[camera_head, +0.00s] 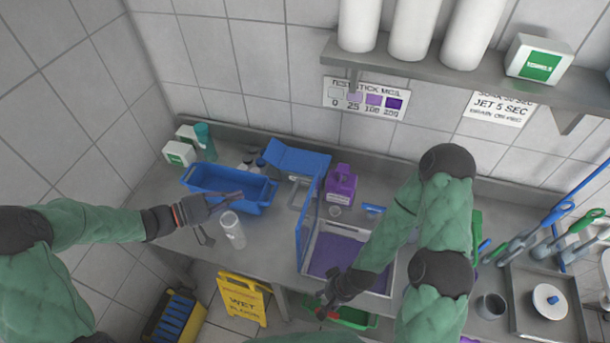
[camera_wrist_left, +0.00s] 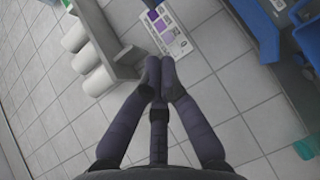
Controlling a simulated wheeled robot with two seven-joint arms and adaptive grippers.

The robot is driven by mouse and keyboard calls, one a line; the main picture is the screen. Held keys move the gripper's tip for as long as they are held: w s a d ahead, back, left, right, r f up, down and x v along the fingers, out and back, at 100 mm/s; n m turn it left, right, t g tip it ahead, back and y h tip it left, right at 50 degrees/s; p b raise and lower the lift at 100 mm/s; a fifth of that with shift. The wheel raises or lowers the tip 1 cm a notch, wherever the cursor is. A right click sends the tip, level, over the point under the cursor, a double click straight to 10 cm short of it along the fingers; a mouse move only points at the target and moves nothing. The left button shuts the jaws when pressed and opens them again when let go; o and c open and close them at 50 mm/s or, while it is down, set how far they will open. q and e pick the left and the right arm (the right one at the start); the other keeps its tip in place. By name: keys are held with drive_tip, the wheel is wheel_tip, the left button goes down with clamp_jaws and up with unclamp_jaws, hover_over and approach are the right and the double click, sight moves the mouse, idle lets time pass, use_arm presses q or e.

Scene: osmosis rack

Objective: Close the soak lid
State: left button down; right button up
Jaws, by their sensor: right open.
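The soak basin (camera_head: 312,262) is a metal-rimmed sink holding purple liquid, and it is uncovered. A blue lid panel (camera_head: 303,232) stands upright along the basin's left edge. My right gripper (camera_head: 324,304) is open at the basin's front left corner, low and close to the foot of the lid; whether it touches the lid cannot be told. My right arm hides the basin's right part. My left gripper (camera_head: 238,195) is shut and empty, in front of the blue tub, apart from the lid. In the left wrist view its fingertips (camera_wrist_left: 160,70) meet.
A blue tub (camera_head: 262,206), a white bottle (camera_head: 232,230) and a purple jug (camera_head: 341,186) stand on the steel counter. A blue angled stand (camera_head: 297,160) is behind the lid. A yellow wet-floor sign (camera_head: 243,300) stands below. A shelf (camera_head: 430,72) with white cylinders overhangs the back.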

use_arm(q)
drive_tip(key=p, duration=0.2)
approach(295, 186)
drive_tip(key=w, duration=0.4)
drive_tip(key=d, duration=0.1)
drive_tip(key=d+f+p, duration=0.1)
drive_tip(key=d, duration=0.1)
drive_tip(key=s+d, duration=0.1)
drive_tip(key=shift+s+d+f+p, duration=0.1)
drive_tip(key=shift+d+f+p, duration=0.15)
drive_tip(key=shift+f+p, duration=0.1)
use_arm(e)
drive_tip(key=r, duration=0.4)
drive_tip(key=shift+s+a, duration=0.1)
drive_tip(key=shift+a, duration=0.1)
use_arm(q)
drive_tip(key=shift+d, duration=0.1)
use_arm(e)
drive_tip(key=shift+f, duration=0.15)
